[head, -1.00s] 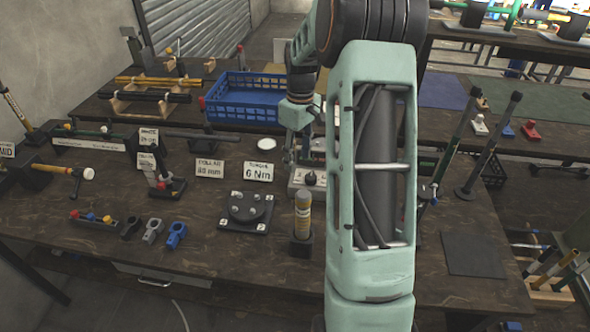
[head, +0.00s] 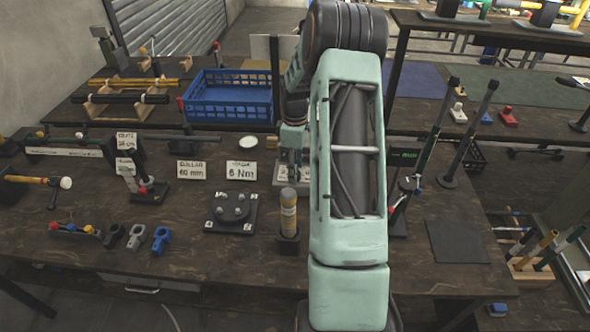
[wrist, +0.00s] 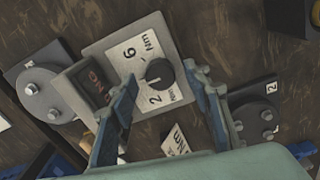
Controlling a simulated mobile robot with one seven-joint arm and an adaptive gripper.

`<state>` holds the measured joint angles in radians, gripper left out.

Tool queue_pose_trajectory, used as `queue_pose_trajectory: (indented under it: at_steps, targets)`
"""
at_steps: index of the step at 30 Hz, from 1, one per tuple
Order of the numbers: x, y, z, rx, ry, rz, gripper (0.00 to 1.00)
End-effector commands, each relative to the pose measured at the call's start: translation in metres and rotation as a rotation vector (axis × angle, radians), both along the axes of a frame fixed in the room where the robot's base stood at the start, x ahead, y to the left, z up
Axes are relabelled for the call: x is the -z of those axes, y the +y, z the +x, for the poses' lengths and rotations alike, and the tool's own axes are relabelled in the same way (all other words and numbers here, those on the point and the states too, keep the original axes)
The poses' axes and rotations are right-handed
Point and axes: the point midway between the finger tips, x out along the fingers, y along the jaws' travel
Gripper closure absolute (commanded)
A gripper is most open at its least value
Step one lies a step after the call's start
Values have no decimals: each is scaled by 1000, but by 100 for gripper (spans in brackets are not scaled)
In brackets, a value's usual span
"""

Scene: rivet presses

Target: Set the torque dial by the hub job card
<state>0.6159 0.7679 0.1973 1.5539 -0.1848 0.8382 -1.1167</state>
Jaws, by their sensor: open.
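The torque dial is a pale plate with a black round knob (wrist: 159,72) and printed marks reading 6 Nm and 2 Nm. A small light mark shows on the knob, but its exact setting is hard to read. My gripper (wrist: 160,76) is open, with one blue-grey finger on each side of the knob; contact is not clear. In the head view the dial plate (head: 281,179) is partly hidden by my gripper (head: 293,158) and arm. A white torque card (head: 242,170) stands left of the dial and appears to read 6 Nm.
A collar card (head: 191,170) stands left of the torque card. A dark plate with a round hub (head: 231,210) lies in front of the cards. A yellow-topped cylinder (head: 288,213) stands upright in front of the dial. A blue crate (head: 228,97) is behind.

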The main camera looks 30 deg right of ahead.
Motion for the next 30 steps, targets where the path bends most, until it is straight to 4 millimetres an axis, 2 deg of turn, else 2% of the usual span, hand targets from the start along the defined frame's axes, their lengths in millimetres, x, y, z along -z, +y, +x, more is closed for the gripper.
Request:
queue_pose_trajectory:
  at_steps: [4,13,24,30]
  targets:
    - [10,0,0,0,1,1,55]
    - [12,0,0,0,0,0,56]
    - [11,0,0,1,0,0,97]
    - [11,0,0,12,0,0,97]
